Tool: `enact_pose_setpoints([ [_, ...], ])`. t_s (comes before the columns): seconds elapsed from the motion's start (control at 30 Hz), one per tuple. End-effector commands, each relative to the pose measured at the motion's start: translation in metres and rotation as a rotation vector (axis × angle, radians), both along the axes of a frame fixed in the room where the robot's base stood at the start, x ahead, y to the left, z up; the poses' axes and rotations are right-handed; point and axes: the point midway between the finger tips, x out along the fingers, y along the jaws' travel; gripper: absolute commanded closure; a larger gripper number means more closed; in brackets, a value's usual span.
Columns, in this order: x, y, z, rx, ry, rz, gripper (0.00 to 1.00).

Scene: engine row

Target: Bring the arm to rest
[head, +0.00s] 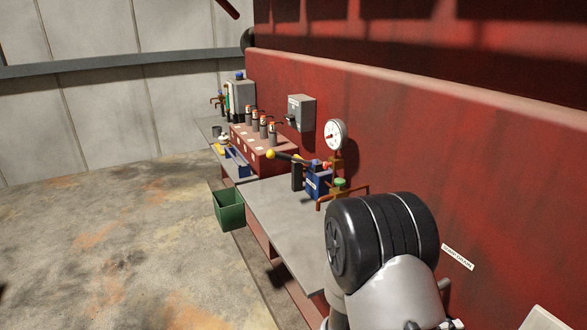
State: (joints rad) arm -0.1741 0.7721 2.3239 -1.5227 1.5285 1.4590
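My arm rises at the lower right of the head view, its grey link and large black joint showing close to the camera. It stands in front of the near end of the grey bench (272,213) and covers part of it. My gripper is not in view, so I cannot see its fingers or whether it holds anything.
The bench runs along a red wall (455,155). The floor (90,240) at left is clear.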

Motion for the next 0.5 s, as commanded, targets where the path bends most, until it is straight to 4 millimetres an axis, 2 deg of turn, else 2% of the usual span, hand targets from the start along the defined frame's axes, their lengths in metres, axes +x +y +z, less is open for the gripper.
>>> enact_pose_setpoints([
  [0.03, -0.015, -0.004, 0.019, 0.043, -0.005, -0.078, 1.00],
  [0.2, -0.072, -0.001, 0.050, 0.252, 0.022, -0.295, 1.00],
  [0.37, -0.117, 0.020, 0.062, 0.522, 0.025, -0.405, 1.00],
  [0.5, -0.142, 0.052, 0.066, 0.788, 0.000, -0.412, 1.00],
])
